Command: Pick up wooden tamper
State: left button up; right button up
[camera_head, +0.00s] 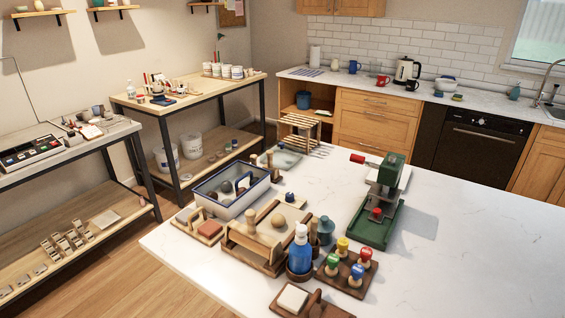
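A light wooden piece with an upright handle (250,221), which looks like the wooden tamper, stands on a wooden tray (238,240) near the left side of the white table. A round wooden knob (278,220) sits just right of it. I cannot tell for certain which of these is the tamper. The lower part of the handled piece is hard to make out among the wooden parts. Neither of my grippers shows in this view.
A grey-blue bin (215,204) lies behind, and a green press (380,215) further right. The white table's right side (470,250) is clear.

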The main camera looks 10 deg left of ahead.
aim_at(253, 157)
jog(key=i+j+z, duration=0.1)
jog(key=j, duration=0.3)
jog(key=i+j+z, duration=0.15)
jog(key=j, duration=0.25)
jog(key=i+j+z, duration=0.1)
jog(key=j, duration=0.35)
jog(key=i+j+z, duration=0.1)
jog(key=j, duration=0.3)
jog(key=i+j+z, duration=0.1)
jog(key=j, duration=0.35)
